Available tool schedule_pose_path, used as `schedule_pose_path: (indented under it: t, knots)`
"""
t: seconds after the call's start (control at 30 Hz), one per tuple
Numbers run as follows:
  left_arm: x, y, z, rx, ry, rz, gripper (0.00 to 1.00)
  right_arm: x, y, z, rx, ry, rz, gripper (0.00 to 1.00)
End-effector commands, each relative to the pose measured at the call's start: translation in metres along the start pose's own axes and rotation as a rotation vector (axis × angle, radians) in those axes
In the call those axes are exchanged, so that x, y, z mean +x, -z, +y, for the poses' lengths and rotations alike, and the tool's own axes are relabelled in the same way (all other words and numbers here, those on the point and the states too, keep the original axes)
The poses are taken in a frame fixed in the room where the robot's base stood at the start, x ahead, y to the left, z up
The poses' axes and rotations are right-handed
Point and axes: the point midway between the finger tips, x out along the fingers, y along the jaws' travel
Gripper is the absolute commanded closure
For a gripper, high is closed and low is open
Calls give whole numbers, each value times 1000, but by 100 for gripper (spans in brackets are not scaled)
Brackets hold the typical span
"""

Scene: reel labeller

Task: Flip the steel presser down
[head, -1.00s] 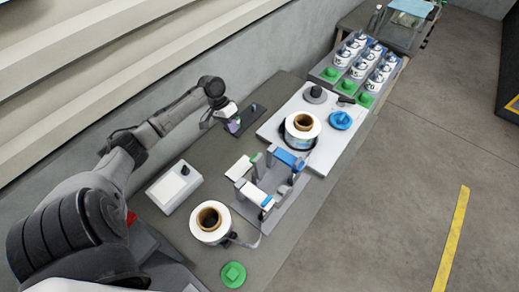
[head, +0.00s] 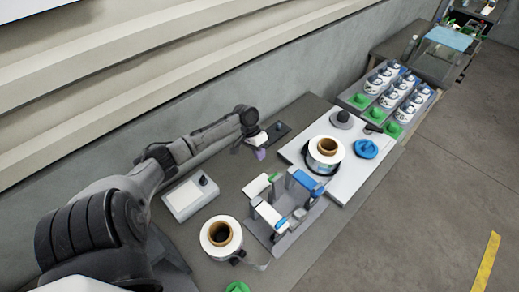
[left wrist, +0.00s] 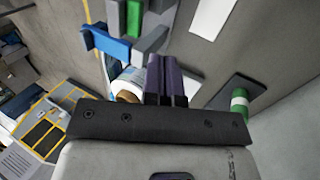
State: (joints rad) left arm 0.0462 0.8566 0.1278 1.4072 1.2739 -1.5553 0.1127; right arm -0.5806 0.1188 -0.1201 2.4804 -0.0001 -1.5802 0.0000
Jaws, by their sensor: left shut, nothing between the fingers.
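The reel labeller (head: 287,222) stands on the grey table, with a grey base, upright plates, blue parts and a pale arm with a green end. I cannot tell for certain which part is the steel presser. My left gripper (head: 259,153) is above the table, behind and left of the labeller and apart from it. In the left wrist view its purple fingers (left wrist: 166,80) are together with nothing between them. That view also shows the labeller's blue part (left wrist: 106,45) and green part (left wrist: 134,18) beyond the fingers. My right gripper is not in view.
A white label reel (head: 221,236) lies at the labeller's near left, another reel (head: 325,153) on the white board (head: 350,184). A control box (head: 190,196) is left of the labeller. A dark plate (head: 278,132) lies behind the gripper. Bottles (head: 397,88) stand in a rack farther back.

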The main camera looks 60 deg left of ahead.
Motion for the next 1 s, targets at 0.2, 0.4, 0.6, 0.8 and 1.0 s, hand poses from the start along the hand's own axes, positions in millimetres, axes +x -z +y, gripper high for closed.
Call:
schedule_pose_path:
  t: [0.2,0.4,0.6,0.8,1.0]
  knots:
    - [42,0,1,-2,-2,-1,100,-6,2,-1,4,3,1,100]
    - [60,0,15,2,-1,0,100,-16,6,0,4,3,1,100]
    - [66,0,32,1,0,1,100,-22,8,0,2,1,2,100]
    - [70,0,38,1,2,0,100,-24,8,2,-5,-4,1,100]
    - [70,0,38,0,2,1,100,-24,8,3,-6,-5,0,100]
